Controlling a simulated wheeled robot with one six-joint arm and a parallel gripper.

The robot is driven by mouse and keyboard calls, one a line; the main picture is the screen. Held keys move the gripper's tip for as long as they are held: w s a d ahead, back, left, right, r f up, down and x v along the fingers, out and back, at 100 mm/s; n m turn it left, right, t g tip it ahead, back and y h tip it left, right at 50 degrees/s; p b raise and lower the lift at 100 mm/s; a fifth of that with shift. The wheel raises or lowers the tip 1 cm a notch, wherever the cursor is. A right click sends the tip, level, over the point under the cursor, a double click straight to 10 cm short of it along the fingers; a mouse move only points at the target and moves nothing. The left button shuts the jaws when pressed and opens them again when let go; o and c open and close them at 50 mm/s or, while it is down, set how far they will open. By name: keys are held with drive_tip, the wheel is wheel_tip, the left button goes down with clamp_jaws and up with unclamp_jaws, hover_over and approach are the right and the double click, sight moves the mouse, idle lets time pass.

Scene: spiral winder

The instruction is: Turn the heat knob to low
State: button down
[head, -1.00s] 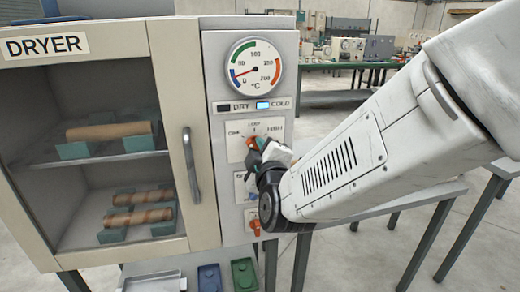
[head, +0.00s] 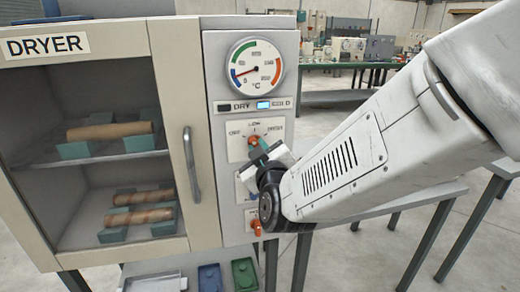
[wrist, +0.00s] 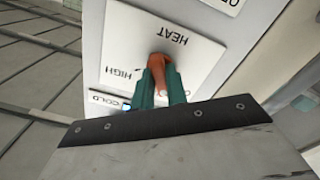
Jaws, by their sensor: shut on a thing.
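The orange heat knob (head: 254,140) sits on a white plate (head: 237,146) marked OFF at left, LOW on top and HIGH at right, on the dryer's front panel. In the head view my gripper (head: 257,146) covers the plate's lower part. In the wrist view the heat knob (wrist: 158,65) is between the two teal fingers of my gripper (wrist: 160,82), which is shut on it. The white-marked end of the knob points down in that upside-down view, away from the word HEAT and roughly toward the LOW side. The LOW label is hidden there.
A gauge (head: 255,64) sits above, its needle low. The blue COLD lamp (head: 264,105) is lit. The dryer door (head: 110,130) with its handle (head: 191,165) is at left. An orange knob (head: 257,228) is below my gripper. Small trays (head: 244,274) stand under the panel.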

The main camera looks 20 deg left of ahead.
drive_tip(key=m, duration=0.6)
drive_tip(key=shift+s+f, duration=0.15)
drive_tip(key=shift+f, duration=0.05)
drive_tip(key=shift+m, duration=0.3)
drive_tip(key=c, duration=1.4)
unclamp_jaws()
drive_tip(key=shift+r, duration=0.1)
drive_tip(key=v, duration=0.7)
drive_tip(key=shift+s+d, duration=0.25)
drive_tip(key=shift+s, duration=0.05)
